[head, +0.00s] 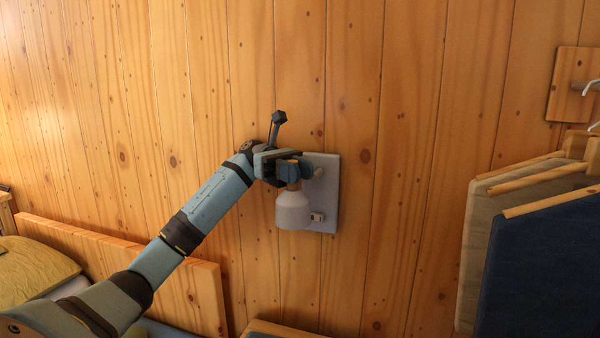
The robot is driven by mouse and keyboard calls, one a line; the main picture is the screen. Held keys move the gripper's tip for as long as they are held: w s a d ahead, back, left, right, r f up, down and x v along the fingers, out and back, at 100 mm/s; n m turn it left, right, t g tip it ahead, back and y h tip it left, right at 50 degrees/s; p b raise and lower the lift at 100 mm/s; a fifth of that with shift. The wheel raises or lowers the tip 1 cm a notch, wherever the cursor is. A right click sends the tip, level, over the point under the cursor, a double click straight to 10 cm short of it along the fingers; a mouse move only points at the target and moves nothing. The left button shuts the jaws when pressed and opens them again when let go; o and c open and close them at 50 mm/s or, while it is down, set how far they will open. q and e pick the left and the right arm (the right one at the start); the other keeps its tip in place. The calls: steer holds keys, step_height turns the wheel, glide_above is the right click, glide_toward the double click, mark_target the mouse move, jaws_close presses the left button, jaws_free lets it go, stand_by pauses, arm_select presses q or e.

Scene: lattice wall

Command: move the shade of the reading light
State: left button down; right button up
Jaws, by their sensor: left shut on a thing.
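The reading light's grey shade (293,211) hangs in front of a light grey wall plate (329,207) on the wooden wall, its wide end pointing down. A small switch or socket (317,217) shows beside the shade on the plate. My left gripper (291,172) reaches in from the left and is shut at the narrow top end of the shade. The gripper hides the top of the shade and part of its joint to the plate. My right gripper is not in view.
A bed with a wooden board (130,262) and a yellow-green pillow (35,272) is at lower left. Dark and light hanging panels (540,265) fill the right side below a wooden peg board (572,85). The wall between is clear.

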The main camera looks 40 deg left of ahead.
arm_select(q)
steer(key=c, duration=0.9)
jaws_free()
steer(key=shift+r, duration=0.25)
step_height(320, 180, up, 7)
steer(key=p, duration=0.2)
step_height(320, 180, up, 12)
steer(key=p, duration=0.2)
glide_above(298, 192)
steer(key=shift+r, duration=0.25)
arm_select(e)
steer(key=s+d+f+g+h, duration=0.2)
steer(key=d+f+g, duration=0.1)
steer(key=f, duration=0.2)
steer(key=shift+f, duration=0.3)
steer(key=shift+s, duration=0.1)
